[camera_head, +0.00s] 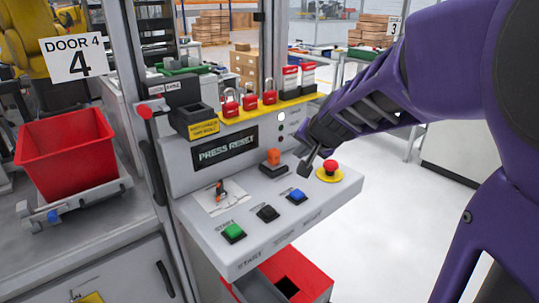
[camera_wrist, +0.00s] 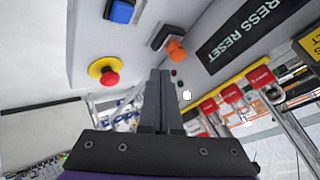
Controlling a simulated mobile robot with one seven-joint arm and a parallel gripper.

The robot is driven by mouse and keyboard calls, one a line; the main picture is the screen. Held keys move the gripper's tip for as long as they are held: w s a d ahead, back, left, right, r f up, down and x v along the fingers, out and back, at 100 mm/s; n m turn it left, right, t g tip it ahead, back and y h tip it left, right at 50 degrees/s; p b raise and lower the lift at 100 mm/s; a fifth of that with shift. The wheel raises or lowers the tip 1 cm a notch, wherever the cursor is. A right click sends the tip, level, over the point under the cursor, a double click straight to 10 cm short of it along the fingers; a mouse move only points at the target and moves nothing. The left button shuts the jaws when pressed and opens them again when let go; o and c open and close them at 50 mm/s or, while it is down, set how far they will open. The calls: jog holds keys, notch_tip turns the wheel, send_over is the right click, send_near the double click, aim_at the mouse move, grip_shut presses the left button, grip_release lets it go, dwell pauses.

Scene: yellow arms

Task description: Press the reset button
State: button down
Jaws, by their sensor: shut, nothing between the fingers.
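A grey control panel (camera_head: 240,225) carries a green button (camera_head: 234,231), a black button (camera_head: 267,213) and a blue button (camera_head: 297,196) in a row. Their labels are too small to read surely, so I cannot tell by label which is reset. A dark display (camera_head: 225,148) above reads "PRESS RESET". My gripper (camera_head: 307,166) is shut and empty, above the panel, between the orange switch and the red mushroom button, behind the blue button. In the wrist view its fingertips (camera_wrist: 159,74) are apart from the blue button (camera_wrist: 122,11), which is at the top edge.
A red mushroom button (camera_head: 330,167) on a yellow base is just right of my gripper. An orange switch (camera_head: 273,157) stands left of it. Red padlocks (camera_head: 250,102) hang on a yellow rail behind. A red bin (camera_head: 66,155) is at left. The panel's front is clear.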

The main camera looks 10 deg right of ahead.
jog(key=shift+s+f, duration=0.1)
jog(key=shift+f, duration=0.05)
jog(key=b, duration=0.3)
send_over(298, 196)
notch_tip(298, 196, down, 7)
jog(key=shift+r, duration=0.1)
jog(key=shift+f+b, duration=0.9)
jog(key=shift+f, duration=0.05)
dwell(1.5)
jog(key=shift+f+b, duration=0.4)
jog(key=shift+b, duration=0.1)
jog(key=shift+f+b, duration=0.45)
jog(key=shift+b, duration=0.05)
dwell(0.8)
jog(key=shift+r, duration=0.1)
jog(key=shift+r+p, duration=0.75)
